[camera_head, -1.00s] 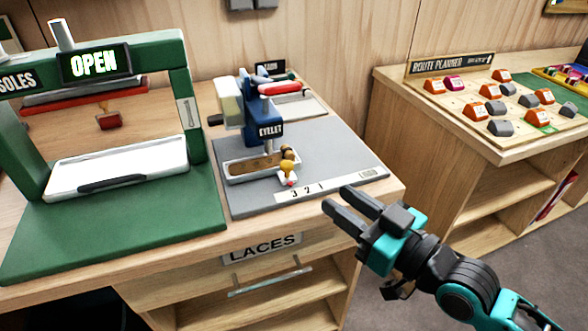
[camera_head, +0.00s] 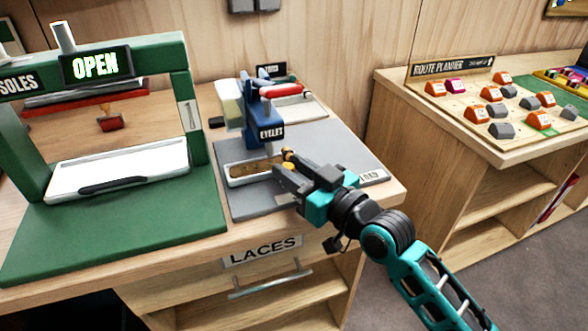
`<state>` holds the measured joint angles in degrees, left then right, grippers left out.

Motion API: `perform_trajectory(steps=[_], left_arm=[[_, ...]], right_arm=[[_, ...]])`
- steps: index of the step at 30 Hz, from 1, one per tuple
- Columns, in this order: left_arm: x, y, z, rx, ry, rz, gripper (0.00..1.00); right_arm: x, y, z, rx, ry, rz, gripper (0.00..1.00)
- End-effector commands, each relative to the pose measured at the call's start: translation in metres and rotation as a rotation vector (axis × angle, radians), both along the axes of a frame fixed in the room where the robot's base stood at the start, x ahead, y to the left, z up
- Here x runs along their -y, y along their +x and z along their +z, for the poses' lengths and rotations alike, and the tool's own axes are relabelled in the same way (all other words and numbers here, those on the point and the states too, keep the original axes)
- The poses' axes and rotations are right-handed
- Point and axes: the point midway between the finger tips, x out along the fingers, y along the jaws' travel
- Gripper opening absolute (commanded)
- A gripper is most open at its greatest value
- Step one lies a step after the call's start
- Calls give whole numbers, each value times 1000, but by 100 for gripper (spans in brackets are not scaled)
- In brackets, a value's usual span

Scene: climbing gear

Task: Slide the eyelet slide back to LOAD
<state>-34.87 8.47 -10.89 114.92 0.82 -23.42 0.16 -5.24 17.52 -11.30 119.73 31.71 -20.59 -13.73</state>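The eyelet slide (camera_head: 236,180) is a pale tray carrying a brown strip, under the blue eyelet press (camera_head: 262,118) on a grey base. It sits toward the left end of its travel. The LOAD mark (camera_head: 371,176) is at the right end of the base's front scale; my gripper hides the scale's numbers. My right gripper (camera_head: 284,172) reaches in from the right, its fingertips at the slide's right end around the small yellow knob. The knob is mostly hidden, and I cannot tell whether the fingers press on it. My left gripper is not in view.
A green SOLES press (camera_head: 120,220) with an OPEN sign stands to the left. A red-handled tool (camera_head: 283,90) lies behind the eyelet press. The LACES drawer (camera_head: 262,250) is below. A route planner board (camera_head: 470,100) stands on the right cabinet.

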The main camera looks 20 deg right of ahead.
Motion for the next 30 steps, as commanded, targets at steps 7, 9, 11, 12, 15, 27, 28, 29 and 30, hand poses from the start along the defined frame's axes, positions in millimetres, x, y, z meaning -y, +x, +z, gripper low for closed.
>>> perform_trajectory(steps=[7, 9, 11, 12, 15, 27, 28, 29, 30], left_arm=[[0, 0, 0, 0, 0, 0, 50], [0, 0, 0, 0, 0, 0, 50], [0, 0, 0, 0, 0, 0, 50], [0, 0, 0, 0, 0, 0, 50], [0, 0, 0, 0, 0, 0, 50], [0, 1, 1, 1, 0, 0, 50], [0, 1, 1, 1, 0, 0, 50], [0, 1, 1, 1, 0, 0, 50], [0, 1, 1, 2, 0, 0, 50]], right_arm=[[0, 0, 0, -1, 0, 0, 33], [0, 0, 0, -1, 0, 0, 26], [0, 0, 0, -1, 0, 0, 20], [0, 0, 0, -1, 0, 0, 16], [0, 0, 0, -1, 0, 0, 7], [0, 0, 0, -1, 0, 0, 0], [0, 0, 0, -1, 0, 0, 0], [0, 0, 0, -1, 0, 0, 0], [0, 0, 0, -1, 0, 0, 0]])
